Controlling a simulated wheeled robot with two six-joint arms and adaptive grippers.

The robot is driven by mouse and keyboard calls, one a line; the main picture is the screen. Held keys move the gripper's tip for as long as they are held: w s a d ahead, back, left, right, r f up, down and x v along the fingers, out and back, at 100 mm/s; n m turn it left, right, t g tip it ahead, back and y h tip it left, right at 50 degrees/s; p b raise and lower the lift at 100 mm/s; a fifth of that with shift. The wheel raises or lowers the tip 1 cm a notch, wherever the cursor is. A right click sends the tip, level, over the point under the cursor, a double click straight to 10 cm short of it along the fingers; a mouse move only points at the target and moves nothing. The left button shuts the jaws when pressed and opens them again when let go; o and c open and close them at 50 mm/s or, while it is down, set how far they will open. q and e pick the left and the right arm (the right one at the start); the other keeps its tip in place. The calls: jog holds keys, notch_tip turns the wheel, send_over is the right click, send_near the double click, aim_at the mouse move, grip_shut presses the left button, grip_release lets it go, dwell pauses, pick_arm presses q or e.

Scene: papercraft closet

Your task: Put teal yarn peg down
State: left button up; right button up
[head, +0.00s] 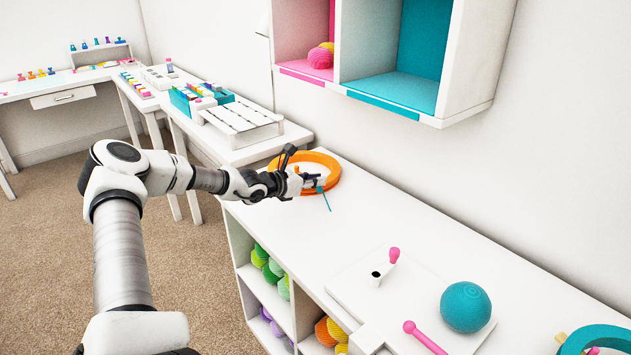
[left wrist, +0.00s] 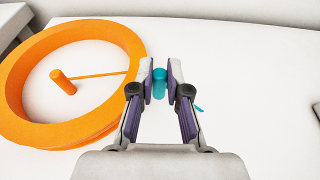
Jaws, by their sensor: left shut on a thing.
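The teal yarn peg (left wrist: 159,83) is between the fingers of my left gripper (left wrist: 159,88), which is shut on it. In the head view the gripper (head: 314,183) is over the white counter, at the near right side of an orange ring (head: 334,175). The peg's thin teal end (head: 325,200) sticks out below the fingers, pointing down and right. I cannot tell whether the peg touches the counter. My right gripper is not in view.
Inside the orange ring, the left wrist view shows an orange peg (left wrist: 63,82). A white board (head: 350,287) nearer by holds a teal yarn ball (head: 466,307) and a pink peg (head: 424,338). The counter (head: 400,220) between is clear. A cubby shelf (head: 470,60) hangs above.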

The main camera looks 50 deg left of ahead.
pick_arm(q)
notch_tip(320, 180, down, 2)
jog(key=shift+f, duration=0.15)
jog(key=shift+f+b, duration=0.2)
jog(key=shift+b, duration=0.1)
jog(key=shift+r, duration=0.1)
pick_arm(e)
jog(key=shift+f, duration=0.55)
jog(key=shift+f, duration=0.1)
